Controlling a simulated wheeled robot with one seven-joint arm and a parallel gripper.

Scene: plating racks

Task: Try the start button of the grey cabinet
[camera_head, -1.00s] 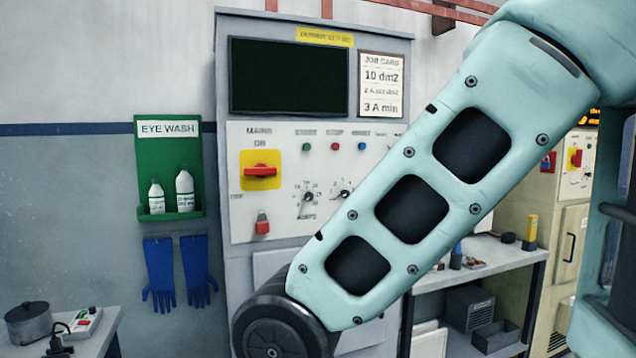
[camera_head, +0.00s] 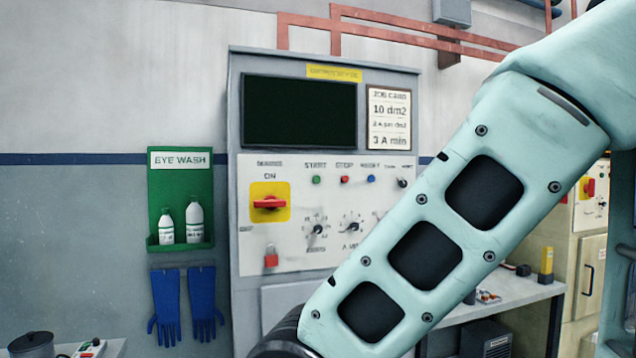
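The grey cabinet (camera_head: 234,120) stands against the wall in the middle of the head view. Its pale control panel (camera_head: 330,262) carries a small green button (camera_head: 316,180) under the label START. A red stop button (camera_head: 344,180) and a blue reset button (camera_head: 371,180) sit to its right. A red mains switch (camera_head: 270,203) on a yellow plate is to its left, marked ON, its handle level. The dark screen (camera_head: 299,112) above is blank. My arm crosses the panel's lower right; my gripper is out of view.
A green eye wash station (camera_head: 181,247) and blue gloves (camera_head: 187,305) are on the wall to the left. A bench (camera_head: 500,306) stands to the right. A pot (camera_head: 31,345) shows at lower left.

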